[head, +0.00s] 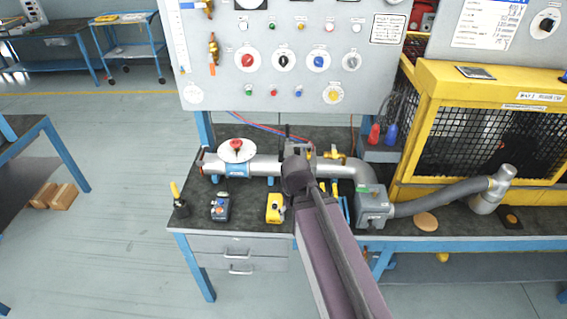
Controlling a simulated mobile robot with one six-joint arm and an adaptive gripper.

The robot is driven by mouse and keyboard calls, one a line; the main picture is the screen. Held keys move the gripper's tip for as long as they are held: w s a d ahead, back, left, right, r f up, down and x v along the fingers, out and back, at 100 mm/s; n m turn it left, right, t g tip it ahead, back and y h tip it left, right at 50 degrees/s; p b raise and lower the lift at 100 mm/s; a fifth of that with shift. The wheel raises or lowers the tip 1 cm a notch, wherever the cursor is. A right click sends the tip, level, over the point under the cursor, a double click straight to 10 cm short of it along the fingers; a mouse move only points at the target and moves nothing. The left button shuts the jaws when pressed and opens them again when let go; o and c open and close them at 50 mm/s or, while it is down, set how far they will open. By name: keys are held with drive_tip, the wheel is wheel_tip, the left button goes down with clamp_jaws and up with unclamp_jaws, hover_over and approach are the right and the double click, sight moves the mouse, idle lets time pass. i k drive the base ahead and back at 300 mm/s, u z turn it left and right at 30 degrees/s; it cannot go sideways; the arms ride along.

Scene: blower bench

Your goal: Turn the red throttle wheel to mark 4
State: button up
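A red wheel or knob (237,145) sits on a round white dial plate (229,156) on top of the grey pipe, at the left of the bench. Its marks are too small to read. Another red knob (248,61) on a white dial is on the upright panel; I cannot tell from labels which one is the throttle. My gripper (288,133) is over the pipe, to the right of the red wheel and apart from it. My arm hides most of the gripper and part of the pipe, so its opening does not show.
The panel (210,100) holds several more coloured knobs and buttons. On the bench front stand a blue box (220,208), a yellow box (275,208) and a yellow-handled lever (178,200). A grey blower box (372,207) and yellow mesh cage (440,80) are at right.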

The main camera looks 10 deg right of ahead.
sight(239, 143)
drive_tip(key=z, duration=0.05)
drive_tip(key=k, duration=1.35)
drive_tip(key=u, duration=0.35)
drive_tip(key=i, duration=1.85)
drive_tip(key=z, duration=0.25)
